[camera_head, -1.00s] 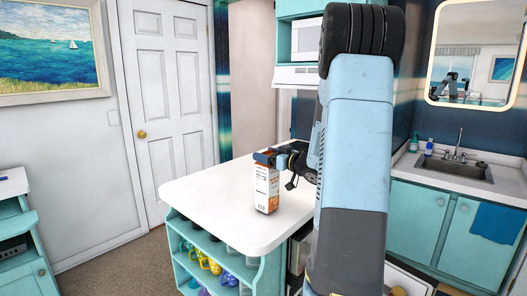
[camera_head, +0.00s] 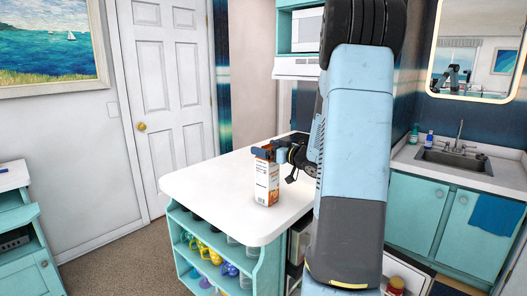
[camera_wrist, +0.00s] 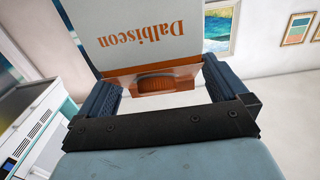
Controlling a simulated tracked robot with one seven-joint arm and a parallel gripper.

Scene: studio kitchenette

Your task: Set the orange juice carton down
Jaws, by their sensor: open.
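The orange juice carton (camera_head: 266,186), white with orange print, stands upright on the white countertop (camera_head: 222,190) near its front right edge. My gripper (camera_head: 268,153) is at the carton's top, reaching in from the right. In the wrist view my gripper (camera_wrist: 158,88) is open, with one dark finger on each side of the carton (camera_wrist: 150,30). The carton's printed face reads upside down there. Any small gap between the fingers and carton is hard to judge. The carton's far side is hidden.
Shelves under the counter hold several colored mugs (camera_head: 211,254). The countertop left of the carton is clear. A sink (camera_head: 455,163) is at the right, and a teal cabinet (camera_head: 25,240) at the left. My arm hides part of the counter's right side.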

